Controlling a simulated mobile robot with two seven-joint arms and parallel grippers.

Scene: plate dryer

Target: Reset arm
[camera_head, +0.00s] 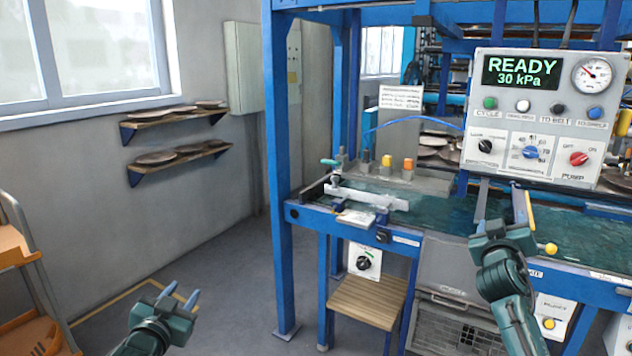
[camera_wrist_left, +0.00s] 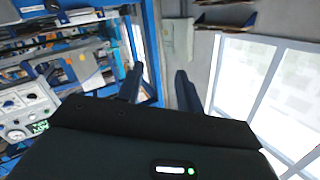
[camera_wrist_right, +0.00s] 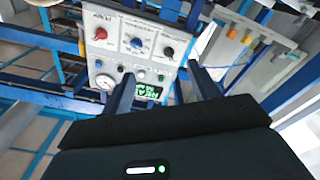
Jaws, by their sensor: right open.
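My left gripper (camera_head: 181,294) is low at the left of the head view, above the floor and away from the machine. Its two fingers stand apart and empty, also in the left wrist view (camera_wrist_left: 160,88). My right gripper (camera_head: 503,205) is in front of the blue-framed machine's wet green bed, below the control panel (camera_head: 537,118). Its fingers point up and are apart with nothing between them; they also show in the right wrist view (camera_wrist_right: 158,88). The panel display (camera_head: 521,72) reads READY, 30 kPa. I cannot tell whether the right gripper touches the bed's edge.
A blue post (camera_head: 281,180) stands between the grippers. A wooden step (camera_head: 367,301) is under the bed. Wall shelves (camera_head: 178,116) hold plates at the left. An orange-shelved rack (camera_head: 22,325) stands at the left edge. Floor between the rack and the post is clear.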

